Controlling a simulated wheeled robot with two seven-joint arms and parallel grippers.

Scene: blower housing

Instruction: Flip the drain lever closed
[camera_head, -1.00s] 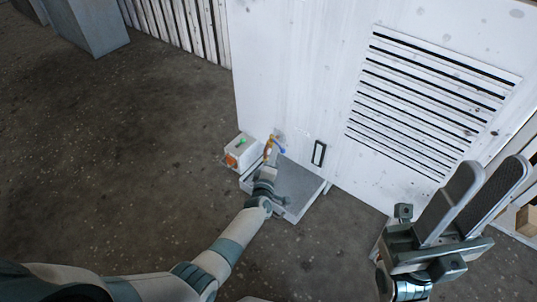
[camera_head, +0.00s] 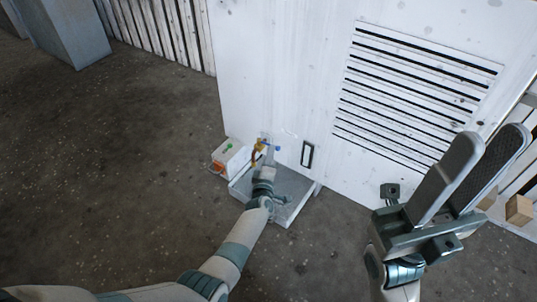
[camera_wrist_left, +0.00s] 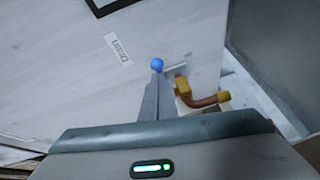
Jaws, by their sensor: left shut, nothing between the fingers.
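The drain valve (camera_head: 256,153) is a yellow fitting with a copper pipe, low on the white housing. It also shows in the left wrist view (camera_wrist_left: 184,86), right of my fingers. The lever's blue round end (camera_wrist_left: 157,65) appears just beyond my fingertips; it shows small in the head view (camera_head: 277,147). The rest of the lever is hidden. My left gripper (camera_head: 264,163) is shut and empty, close to the valve; its fingers also show in the left wrist view (camera_wrist_left: 155,92). Contact with the lever cannot be told. My right gripper (camera_head: 492,138) is open and empty, away from the valve.
A "Drain" label (camera_wrist_left: 118,50) is on the panel. A grey tray (camera_head: 298,203) lies below the valve. A white box (camera_head: 229,157) with a green button stands left of it. A black-framed handle (camera_head: 307,154) and louvres (camera_head: 415,85) are on the housing. Open floor lies left.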

